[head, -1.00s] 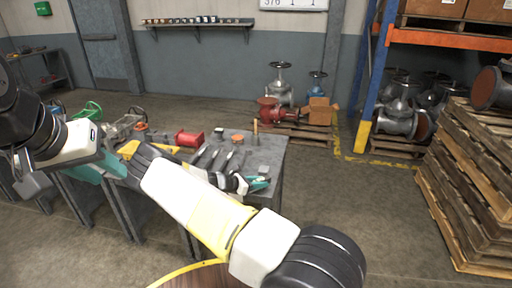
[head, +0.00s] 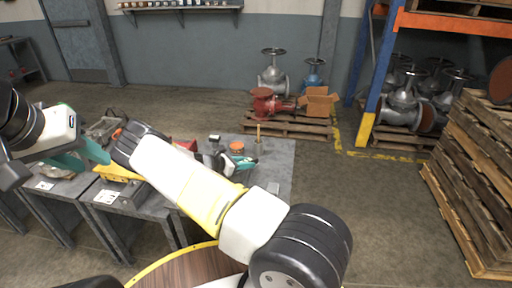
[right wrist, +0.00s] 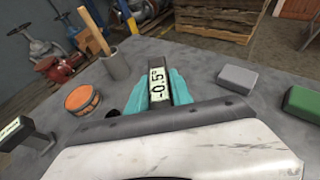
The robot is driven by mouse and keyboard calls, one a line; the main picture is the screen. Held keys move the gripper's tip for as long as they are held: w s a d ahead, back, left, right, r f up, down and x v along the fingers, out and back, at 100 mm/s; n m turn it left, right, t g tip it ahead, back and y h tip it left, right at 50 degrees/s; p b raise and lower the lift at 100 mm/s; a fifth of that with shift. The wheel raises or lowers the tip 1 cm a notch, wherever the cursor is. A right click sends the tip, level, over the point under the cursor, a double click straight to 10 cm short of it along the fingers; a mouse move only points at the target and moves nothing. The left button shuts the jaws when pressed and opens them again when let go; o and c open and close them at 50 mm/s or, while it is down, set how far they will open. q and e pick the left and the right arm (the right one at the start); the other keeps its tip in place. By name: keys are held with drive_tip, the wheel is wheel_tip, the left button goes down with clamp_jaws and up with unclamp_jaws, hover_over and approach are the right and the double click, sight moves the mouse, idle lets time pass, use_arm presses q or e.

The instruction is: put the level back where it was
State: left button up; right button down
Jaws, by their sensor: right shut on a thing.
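The level, a small device whose display reads -0.5°, is in the right wrist view (right wrist: 158,86). It stands between the teal fingers of my right gripper (right wrist: 160,88), which is shut on it just above the grey table top (right wrist: 215,58). In the head view my right gripper (head: 246,162) is over the right part of the table, and my own arm hides part of the table. My left gripper (head: 88,155) is at the left, above the table's left part. Its fingertips are too unclear to show whether it is open.
An orange-topped round tin (right wrist: 82,99), a grey cup with a wooden handle (right wrist: 116,65), a grey block (right wrist: 240,78) and a green block (right wrist: 302,103) stand around the right gripper. A yellow tool (head: 118,173) lies at left. Stacked pallets (head: 470,180) stand at right.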

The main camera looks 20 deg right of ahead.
hover_over(278, 165)
drive_tip(key=shift+s+a+f, duration=0.1)
drive_tip(key=shift+a+f, duration=0.35)
drive_tip(key=shift+f, duration=0.2)
drive_tip(key=shift+d, duration=0.55)
wheel_tip(278, 165, down, 4)
drive_tip(key=shift+a+r, duration=0.15)
drive_tip(key=c, duration=1.1)
unclamp_jaws()
